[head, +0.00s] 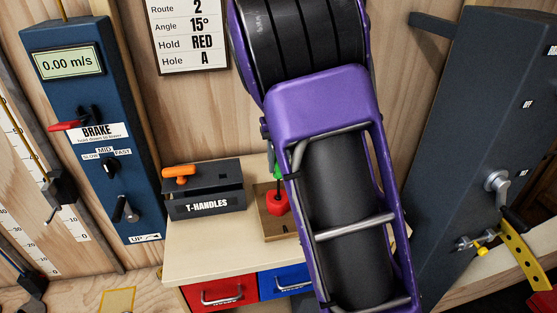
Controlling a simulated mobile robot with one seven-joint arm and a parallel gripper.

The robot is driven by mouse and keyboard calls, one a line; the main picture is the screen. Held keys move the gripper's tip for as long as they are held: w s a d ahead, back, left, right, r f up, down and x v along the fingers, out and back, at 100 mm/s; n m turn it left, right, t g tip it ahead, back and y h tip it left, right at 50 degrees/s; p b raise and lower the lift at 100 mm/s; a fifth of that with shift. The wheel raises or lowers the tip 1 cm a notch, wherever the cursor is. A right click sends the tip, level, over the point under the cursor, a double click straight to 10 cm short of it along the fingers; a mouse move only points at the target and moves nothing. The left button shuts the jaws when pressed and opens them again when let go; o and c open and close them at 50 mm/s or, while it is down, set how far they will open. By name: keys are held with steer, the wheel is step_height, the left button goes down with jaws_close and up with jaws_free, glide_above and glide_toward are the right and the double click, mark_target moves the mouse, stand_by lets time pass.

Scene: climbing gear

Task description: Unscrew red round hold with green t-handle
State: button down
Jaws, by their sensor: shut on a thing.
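A small red hold (277,203) sits at the brown wooden block or tray (274,229) on the bench, just left of my purple arm. A bit of the green T-handle (277,172) shows directly above the red hold. The rest of the handle is hidden behind my arm, and I cannot tell how far it is seated in the hold. My gripper is hidden behind my own arm links, so its jaws and their grip do not show.
A dark T-HANDLES box (206,203) with an orange T-handle (180,173) stands left on the bench (192,262). Red (219,292) and blue (285,280) drawers are below. A blue brake panel (92,140) stands left, and a tall grey panel (470,150) right.

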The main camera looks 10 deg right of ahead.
steer(key=shift+f, duration=0.1)
steer(key=n, duration=1.1)
steer(key=n, duration=1)
steer(key=shift+f+n, duration=0.1)
steer(key=shift+n, duration=0.3)
